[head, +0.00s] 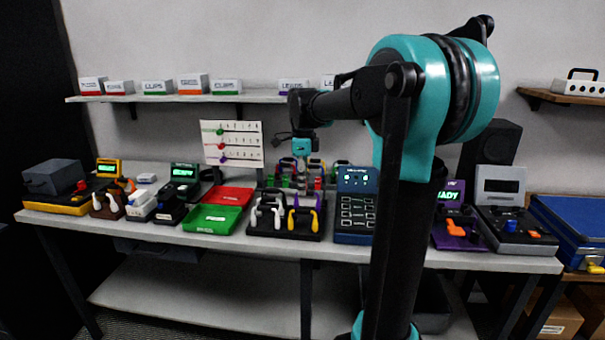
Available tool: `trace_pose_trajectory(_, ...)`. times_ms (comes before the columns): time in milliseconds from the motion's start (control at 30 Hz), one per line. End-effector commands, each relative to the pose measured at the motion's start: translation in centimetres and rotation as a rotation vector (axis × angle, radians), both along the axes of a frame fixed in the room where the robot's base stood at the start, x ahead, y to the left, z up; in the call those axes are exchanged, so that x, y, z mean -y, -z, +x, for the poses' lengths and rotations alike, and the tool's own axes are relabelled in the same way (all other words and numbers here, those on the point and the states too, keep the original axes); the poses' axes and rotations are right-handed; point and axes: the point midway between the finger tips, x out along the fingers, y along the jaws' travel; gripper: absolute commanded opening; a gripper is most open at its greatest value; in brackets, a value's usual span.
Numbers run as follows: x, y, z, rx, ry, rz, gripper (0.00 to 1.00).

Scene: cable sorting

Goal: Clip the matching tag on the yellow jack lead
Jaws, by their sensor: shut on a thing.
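A yellow lead (295,222), with purple at its upper end, lies among white leads (268,213) in a black tray (285,234) at the middle of the bench. It looks like the yellow jack lead; its plug is too small to make out. My gripper (303,165) points down above and behind this tray, in front of a rack of small coloured pieces (318,183), green and red among them. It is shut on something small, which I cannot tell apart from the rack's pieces. Whether it touches the rack is unclear.
Left of the black tray are a green tray (212,219) and a red tray (236,196). A blue panel (355,205) stands right of it. A card with coloured markers (232,144) stands behind. Devices crowd both bench ends. My arm hides part of the bench's right half.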

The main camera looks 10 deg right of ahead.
Motion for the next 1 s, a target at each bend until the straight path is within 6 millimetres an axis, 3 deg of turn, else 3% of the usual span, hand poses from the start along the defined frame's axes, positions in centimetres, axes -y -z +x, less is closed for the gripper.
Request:
trace_pose_trajectory(600,0.0,4.1,0.0,0.000,0.000,0.000,0.12)
trace_pose_trajectory(1000,0.0,5.0,0.0,0.000,0.000,0.000,0.12)
